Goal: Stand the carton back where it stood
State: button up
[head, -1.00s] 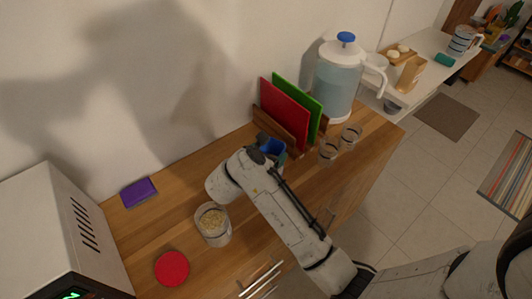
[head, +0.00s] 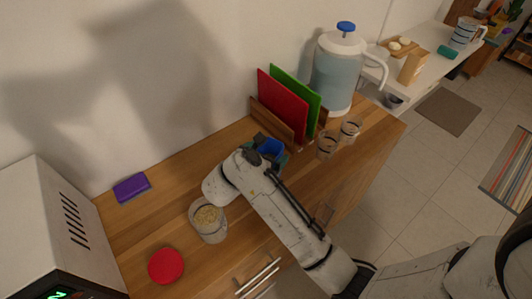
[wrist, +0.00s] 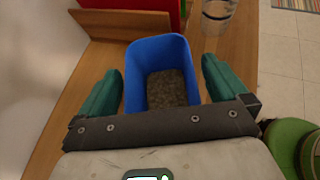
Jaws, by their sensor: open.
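The carton appears to be the blue open-topped box (wrist: 161,58) with grey-brown grainy contents. It looks upright on the wooden counter in front of the cutting-board rack, though its base is hidden. In the head view, part of the blue carton (head: 270,147) shows beyond my wrist. My gripper (wrist: 162,68) is open, with one teal finger on each side of the carton and a visible gap on both sides. In the head view, my gripper (head: 271,153) is mostly hidden behind my own wrist.
A wooden rack (head: 270,123) with a red board (head: 283,105) and a green board (head: 298,92) stands just behind. Two glass jars (head: 328,145) (head: 350,129) and a water dispenser (head: 339,72) stand right. A grain-filled jar (head: 208,222), red disc (head: 166,265) and purple block (head: 131,187) are left.

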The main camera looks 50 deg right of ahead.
jog(key=shift+r, duration=0.1)
jog(key=b+v, duration=0.1)
jog(key=v, duration=1.1)
jog(key=shift+b, duration=0.35)
